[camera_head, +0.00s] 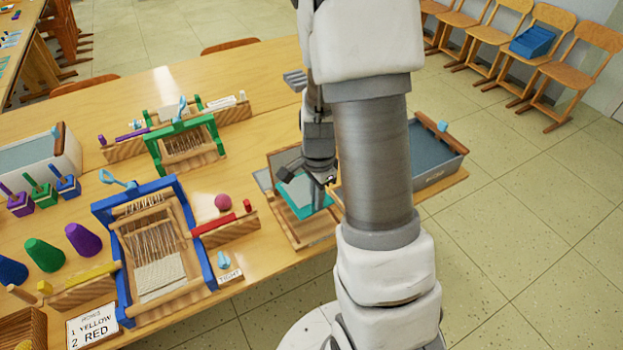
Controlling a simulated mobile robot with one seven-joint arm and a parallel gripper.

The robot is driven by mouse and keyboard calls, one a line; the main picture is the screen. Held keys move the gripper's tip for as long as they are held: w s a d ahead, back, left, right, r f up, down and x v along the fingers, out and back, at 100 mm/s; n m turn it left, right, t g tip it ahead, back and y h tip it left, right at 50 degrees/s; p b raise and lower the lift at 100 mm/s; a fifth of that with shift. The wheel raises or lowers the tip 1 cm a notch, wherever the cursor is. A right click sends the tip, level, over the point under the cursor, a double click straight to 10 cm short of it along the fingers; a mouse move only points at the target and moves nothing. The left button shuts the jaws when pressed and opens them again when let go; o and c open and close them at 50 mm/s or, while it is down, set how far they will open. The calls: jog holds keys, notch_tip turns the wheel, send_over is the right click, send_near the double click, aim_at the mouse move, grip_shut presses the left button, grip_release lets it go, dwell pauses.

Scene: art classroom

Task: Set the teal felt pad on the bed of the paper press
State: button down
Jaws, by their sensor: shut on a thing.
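The teal felt pad (297,199) is a flat sheet in the middle of the view, just over the wooden paper press (318,228). My gripper (325,181) is at the pad's upper right edge and is shut on it. The press is a low wooden frame near the table's front edge, with an upright wooden part at its back. The pad covers much of the bed. I cannot tell whether the pad touches the bed or hangs slightly above it. My arm hides the press's right side.
A blue loom (97,222) and a green loom (213,122) stand left of the press. A grey tray (440,172) is at the right, beyond my arm.

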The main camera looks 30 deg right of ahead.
jog(key=shift+d+m, duration=0.15)
jog(key=shift+m, duration=0.15)
jog(key=shift+d+f, duration=0.1)
jog(key=shift+f, duration=0.05)
jog(key=shift+f+b, duration=1.9)
jog(key=shift+f, duration=0.3)
jog(key=shift+f, duration=0.2)
jog(key=shift+f+b, duration=0.5)
jog(key=shift+f, duration=0.2)
jog(key=shift+f+b, duration=0.5)
jog(key=shift+f+b, duration=0.5)
jog(key=shift+f, duration=0.25)
dwell(0.9)
dwell(0.4)
